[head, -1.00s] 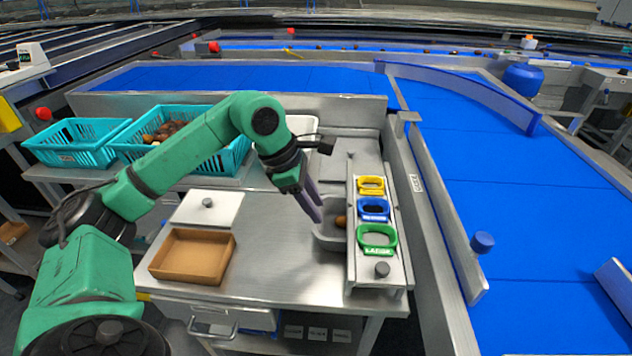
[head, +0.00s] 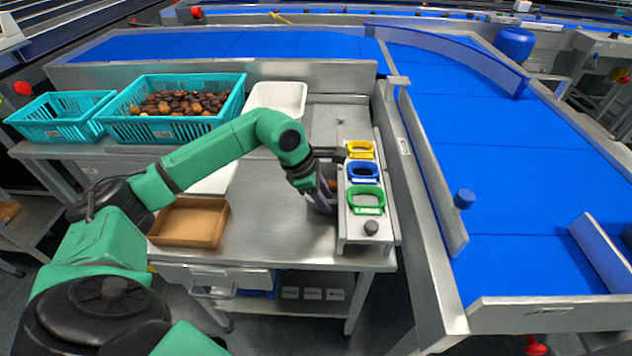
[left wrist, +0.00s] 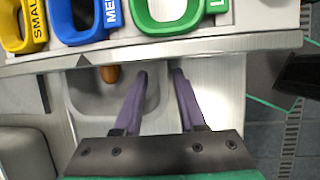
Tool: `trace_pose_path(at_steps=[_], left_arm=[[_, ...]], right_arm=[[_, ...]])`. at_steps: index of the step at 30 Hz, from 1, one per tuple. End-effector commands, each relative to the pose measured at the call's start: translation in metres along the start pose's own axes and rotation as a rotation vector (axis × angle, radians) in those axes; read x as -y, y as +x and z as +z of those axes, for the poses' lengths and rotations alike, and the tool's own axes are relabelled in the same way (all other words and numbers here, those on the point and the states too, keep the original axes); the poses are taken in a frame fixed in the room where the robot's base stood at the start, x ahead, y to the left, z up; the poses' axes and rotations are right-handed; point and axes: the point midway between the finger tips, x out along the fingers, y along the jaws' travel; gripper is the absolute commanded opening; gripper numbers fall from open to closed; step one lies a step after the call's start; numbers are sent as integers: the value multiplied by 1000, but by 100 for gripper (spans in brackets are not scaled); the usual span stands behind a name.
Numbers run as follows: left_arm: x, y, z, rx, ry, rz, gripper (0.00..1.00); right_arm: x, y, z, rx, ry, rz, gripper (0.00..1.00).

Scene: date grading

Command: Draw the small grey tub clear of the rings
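The small grey tub (left wrist: 88,105) sits beside the ring stand, its far edge close against the stand's front edge in the left wrist view. A brown date (left wrist: 109,74) lies in it. The yellow ring (head: 361,149), blue ring (head: 363,172) and green ring (head: 366,200) stand in a row on the metal stand. My left gripper (left wrist: 159,73) is open, with one purple finger over the tub's inside and the other beyond its right wall. No grip on the wall shows. In the head view my left gripper (head: 324,203) hides most of the tub. My right gripper is out of view.
A brown tray (head: 188,240) lies left on the metal table (head: 275,225). Teal crates (head: 170,128), one full of dates, and a white bin (head: 276,98) stand behind. A dark knob (head: 371,228) is on the stand's near end. A blue conveyor (head: 500,190) runs at right.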

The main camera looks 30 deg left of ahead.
Motion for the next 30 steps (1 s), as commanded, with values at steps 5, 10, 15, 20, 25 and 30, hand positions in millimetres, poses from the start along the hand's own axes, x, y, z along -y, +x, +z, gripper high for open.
trace_pose_path(at_steps=[5,10,15,20,25,30], left_arm=[[0,26,0,0,0,-2,40],[0,34,0,0,0,-1,40],[0,34,0,0,0,0,40],[0,34,0,0,0,0,0],[0,34,0,0,0,0,0],[0,34,0,0,0,0,0]], right_arm=[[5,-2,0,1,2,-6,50],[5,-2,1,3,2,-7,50],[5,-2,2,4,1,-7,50],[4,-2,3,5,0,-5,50],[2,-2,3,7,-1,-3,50],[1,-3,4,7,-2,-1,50]])
